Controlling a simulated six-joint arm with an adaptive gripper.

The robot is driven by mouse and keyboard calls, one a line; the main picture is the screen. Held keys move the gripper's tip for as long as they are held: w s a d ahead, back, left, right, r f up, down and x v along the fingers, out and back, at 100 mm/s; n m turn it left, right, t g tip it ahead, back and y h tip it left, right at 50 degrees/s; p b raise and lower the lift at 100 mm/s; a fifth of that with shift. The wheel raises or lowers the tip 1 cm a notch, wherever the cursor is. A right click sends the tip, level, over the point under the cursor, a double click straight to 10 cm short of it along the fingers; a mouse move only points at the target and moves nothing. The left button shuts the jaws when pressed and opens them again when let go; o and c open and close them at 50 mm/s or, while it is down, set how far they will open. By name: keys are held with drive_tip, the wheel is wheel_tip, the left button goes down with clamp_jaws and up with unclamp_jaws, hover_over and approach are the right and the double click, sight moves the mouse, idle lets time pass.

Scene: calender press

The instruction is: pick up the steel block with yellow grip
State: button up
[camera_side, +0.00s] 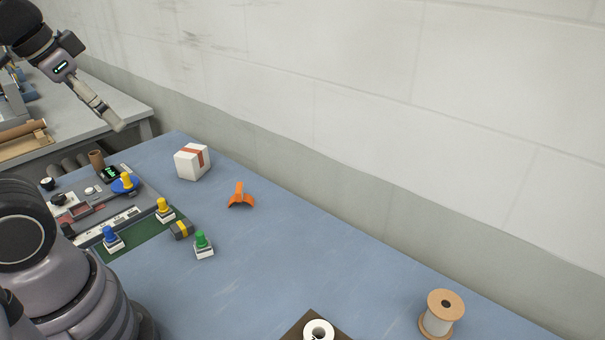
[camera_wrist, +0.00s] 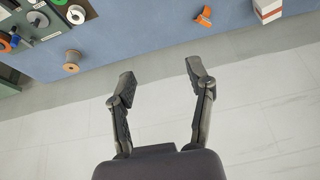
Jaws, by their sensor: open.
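The steel block with yellow grip (camera_side: 181,229) is a small dark grey block with a yellow band. In the side view it sits at the edge of a green mat (camera_side: 150,250) on the blue table, between a yellow-knobbed piece (camera_side: 165,210) and a green-knobbed piece (camera_side: 203,244). I cannot make the block out in the wrist view. My gripper (camera_side: 112,122) is high at the upper left of the side view, well away from the block. In the wrist view its two fingers (camera_wrist: 159,76) are spread apart with nothing between them.
A blue-knobbed piece (camera_side: 112,239) stands left of the block. A white box with a red-brown stripe (camera_side: 192,162) and an orange bracket (camera_side: 240,196) lie beyond it. A spool (camera_side: 441,312) and white roll (camera_side: 318,331) are at the front. The table's middle is clear; a wall runs behind.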

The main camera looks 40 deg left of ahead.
drive_tip(key=w+a+f+m+g+y, duration=0.4)
drive_tip(key=w+a+f+y, duration=0.1)
drive_tip(key=a+f, duration=0.15)
drive_tip(key=w+a+f+m+g+y, duration=0.3)
drive_tip(key=w+a+f+g+y, duration=0.15)
drive_tip(key=f, duration=0.35)
drive_tip(key=m+t+y, duration=0.3)
drive_tip(key=m+y, duration=0.1)
drive_tip(key=m, duration=0.7)
approach(164, 206)
drive_tip(key=shift+r+v, duration=0.25)
drive_tip(key=shift+v, duration=0.9)
drive_tip(key=shift+s+a+f, duration=0.1)
drive_tip(key=shift+a+f, duration=0.2)
drive_tip(key=x, duration=1.3)
drive_tip(key=shift+a, duration=0.1)
clamp_jaws()
